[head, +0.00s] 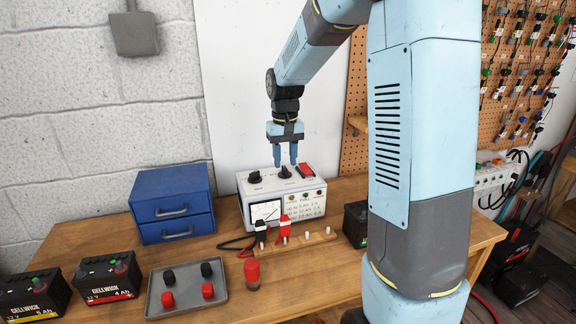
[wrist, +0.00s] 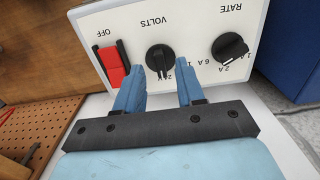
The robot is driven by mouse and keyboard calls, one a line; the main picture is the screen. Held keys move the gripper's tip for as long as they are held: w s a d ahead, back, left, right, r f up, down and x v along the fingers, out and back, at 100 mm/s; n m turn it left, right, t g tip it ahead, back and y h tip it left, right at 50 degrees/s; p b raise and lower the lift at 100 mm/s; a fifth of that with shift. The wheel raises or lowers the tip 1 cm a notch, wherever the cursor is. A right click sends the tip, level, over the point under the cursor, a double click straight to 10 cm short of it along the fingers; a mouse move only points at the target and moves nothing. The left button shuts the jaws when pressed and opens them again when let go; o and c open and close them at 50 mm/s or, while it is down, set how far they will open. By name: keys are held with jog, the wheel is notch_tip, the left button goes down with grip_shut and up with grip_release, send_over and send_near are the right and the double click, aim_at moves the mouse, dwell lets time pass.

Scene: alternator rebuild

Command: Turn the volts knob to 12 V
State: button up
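The white charger box (head: 284,190) stands on the bench. Its black volts knob (wrist: 160,59) is on the top panel, under the word VOLTS. The knob's bar and white mark point toward the bottom of the wrist view; the scale numbers there are mostly hidden by a finger. My gripper (wrist: 160,80) is open, with one blue finger to each side of the knob and a gap showing. I cannot tell if either finger touches it. In the head view my gripper (head: 285,164) points down over the volts knob (head: 285,172).
The rate knob (wrist: 230,47) and the red switch (wrist: 112,65), by the word OFF, flank the volts knob. A blue drawer box (head: 173,203) stands left of the charger. Red and black clamps (head: 284,226) rest on a wooden strip in front. A grey tray (head: 187,287) lies nearer.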

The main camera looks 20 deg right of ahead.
aim_at(285, 171)
jog(key=shift+f, duration=1.35)
